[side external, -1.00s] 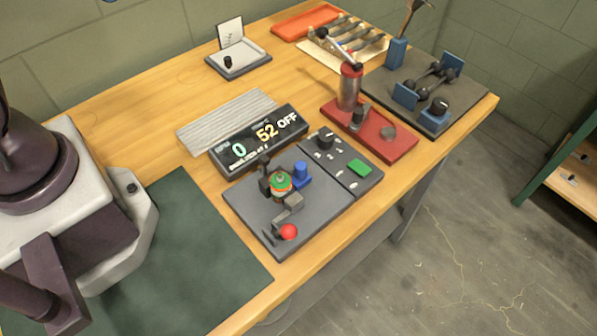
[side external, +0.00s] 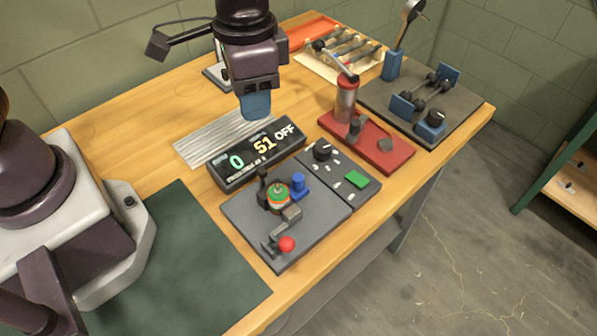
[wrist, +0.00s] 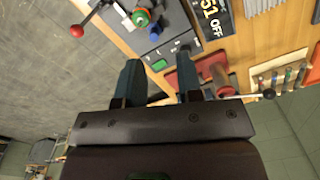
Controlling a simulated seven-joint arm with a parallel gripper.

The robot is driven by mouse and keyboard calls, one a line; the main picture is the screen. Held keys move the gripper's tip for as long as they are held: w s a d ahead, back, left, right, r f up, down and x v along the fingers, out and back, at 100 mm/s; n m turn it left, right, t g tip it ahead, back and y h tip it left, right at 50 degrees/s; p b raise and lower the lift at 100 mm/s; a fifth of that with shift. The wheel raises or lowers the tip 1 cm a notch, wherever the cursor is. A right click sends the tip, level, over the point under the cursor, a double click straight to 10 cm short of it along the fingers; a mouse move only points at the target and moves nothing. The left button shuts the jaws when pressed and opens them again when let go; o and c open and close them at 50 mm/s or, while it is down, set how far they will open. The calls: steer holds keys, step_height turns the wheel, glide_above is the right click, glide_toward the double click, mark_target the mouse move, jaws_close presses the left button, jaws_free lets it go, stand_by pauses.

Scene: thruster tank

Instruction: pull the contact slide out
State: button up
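A small slide with a red ball knob (side external: 287,244) sits at the front of a dark grey plate (side external: 315,222). I take this as the contact slide. Its grey block lies beside a round part with a green top and orange ring (side external: 278,194). A blue post (side external: 299,183) stands close by. My gripper (side external: 256,106) hangs above the display, behind and above the slide, touching nothing I can see. In the wrist view my gripper (wrist: 157,72) has its two fingers apart with nothing between them. The red knob also shows there (wrist: 76,31), beyond the fingers.
A black display (side external: 257,153) reads 0, 51 and OFF. A dark control panel (side external: 343,169) with a knob and green button adjoins the plate. A red base (side external: 385,152) with an upright cylinder and crank stands to the right.

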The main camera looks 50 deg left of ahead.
mark_target(299, 177)
steer(key=w+d+f, duration=0.4)
steer(key=d, duration=0.1)
steer(key=shift+m, duration=0.3)
steer(key=f, duration=1.2)
steer(key=shift+w+a+f, duration=0.2)
steer(key=shift+a+f, duration=0.1)
steer(key=shift+f, duration=0.1)
steer(key=shift+c, duration=0.2)
